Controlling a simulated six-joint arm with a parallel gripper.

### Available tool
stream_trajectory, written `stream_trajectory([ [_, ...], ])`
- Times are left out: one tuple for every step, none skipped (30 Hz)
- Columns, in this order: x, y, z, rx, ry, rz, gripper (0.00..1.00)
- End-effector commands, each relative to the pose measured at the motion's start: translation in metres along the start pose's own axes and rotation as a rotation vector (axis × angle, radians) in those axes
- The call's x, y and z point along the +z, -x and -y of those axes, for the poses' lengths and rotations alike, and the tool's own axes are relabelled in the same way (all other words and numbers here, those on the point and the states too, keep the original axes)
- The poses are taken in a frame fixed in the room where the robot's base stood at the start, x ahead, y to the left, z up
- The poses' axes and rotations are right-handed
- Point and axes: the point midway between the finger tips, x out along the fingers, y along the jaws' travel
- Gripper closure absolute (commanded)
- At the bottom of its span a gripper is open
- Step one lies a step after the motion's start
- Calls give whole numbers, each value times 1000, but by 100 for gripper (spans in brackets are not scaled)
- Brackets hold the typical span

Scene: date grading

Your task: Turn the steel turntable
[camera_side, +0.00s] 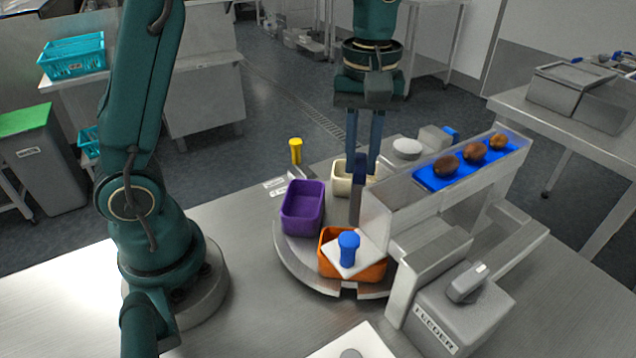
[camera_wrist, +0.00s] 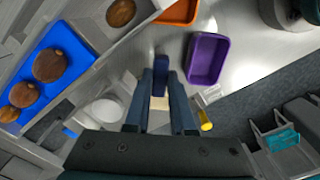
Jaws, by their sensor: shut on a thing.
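The steel turntable (camera_side: 290,262) is a round plate on the bench, partly hidden by the chute. It carries a purple bin (camera_side: 302,208), an orange bin (camera_side: 378,272) and a cream bin (camera_side: 341,184). My gripper (camera_side: 364,165) points down over the turntable, near the cream bin. A dark blue upright piece (camera_side: 357,195) stands below and beside the fingers. In the wrist view, this dark blue piece (camera_wrist: 160,75) sits between my fingertips (camera_wrist: 160,88), which appear closed on it. The purple bin (camera_wrist: 207,58) is to the right there. The piece's base is hidden.
A yellow knob (camera_side: 296,150) stands behind the purple bin. The front-left bench is clear.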

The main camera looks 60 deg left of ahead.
Motion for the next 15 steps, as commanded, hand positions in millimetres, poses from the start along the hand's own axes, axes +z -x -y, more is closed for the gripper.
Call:
stream_trajectory([
  [0,2,0,4,24,-3,100],
  [0,2,0,4,39,-3,100],
  [0,2,0,4,58,-3,100],
  [0,2,0,4,74,-3,100],
  [0,2,0,4,89,-3,100],
  [0,2,0,4,109,-3,100],
  [0,2,0,4,123,-3,100],
  [0,2,0,4,139,-3,100],
  [0,2,0,4,158,-3,100],
  [0,2,0,4,174,-3,100],
  [0,2,0,4,188,-3,100],
  [0,2,0,4,209,-3,100],
  [0,2,0,4,223,-3,100],
  [0,2,0,4,239,-3,100],
  [0,2,0,4,258,-3,100],
])
